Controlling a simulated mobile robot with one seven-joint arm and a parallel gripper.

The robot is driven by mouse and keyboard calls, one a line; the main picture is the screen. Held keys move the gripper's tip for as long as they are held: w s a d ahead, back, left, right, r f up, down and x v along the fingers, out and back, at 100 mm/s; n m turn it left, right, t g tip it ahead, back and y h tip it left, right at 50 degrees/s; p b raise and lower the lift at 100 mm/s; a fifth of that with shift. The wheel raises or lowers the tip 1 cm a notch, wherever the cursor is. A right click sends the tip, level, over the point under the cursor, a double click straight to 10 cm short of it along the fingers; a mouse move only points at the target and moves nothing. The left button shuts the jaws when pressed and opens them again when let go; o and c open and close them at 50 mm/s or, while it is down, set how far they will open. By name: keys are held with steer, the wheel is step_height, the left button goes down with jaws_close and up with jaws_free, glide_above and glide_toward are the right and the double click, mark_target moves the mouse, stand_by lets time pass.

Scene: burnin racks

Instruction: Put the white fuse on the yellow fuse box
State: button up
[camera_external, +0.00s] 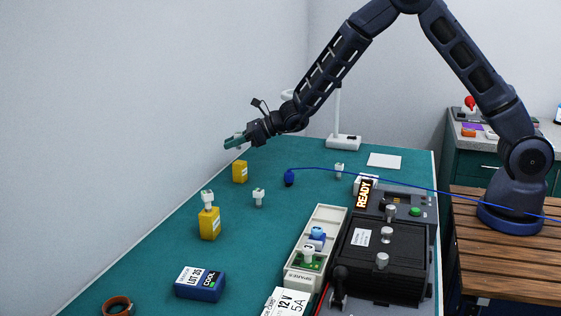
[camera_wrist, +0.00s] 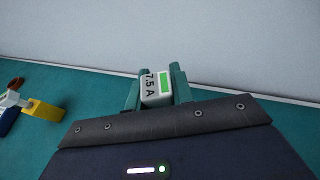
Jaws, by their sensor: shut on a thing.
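My gripper (camera_external: 236,140) is raised over the far left part of the green table. It is shut on a white fuse, marked "7.5 A" with a green patch, seen between the fingers in the wrist view (camera_wrist: 157,88). A yellow fuse box (camera_external: 240,172) with no fuse visible on top stands below the gripper in the external view. A second yellow fuse box (camera_external: 209,226) stands nearer the camera with a white fuse (camera_external: 207,199) on its top. This second box also shows at left in the wrist view (camera_wrist: 45,112).
White pieces (camera_external: 259,197) and (camera_external: 339,170) stand on the table. A blue box (camera_external: 200,284) lies in front. A pale tray (camera_external: 331,215) and a black unit (camera_external: 380,258) fill the right side. A blue cable (camera_external: 380,176) crosses the table. The wall is close at left.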

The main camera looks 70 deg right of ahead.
steer(key=shift+f, duration=2.15)
steer(key=shift+f, duration=0.1)
steer(key=o, duration=1)
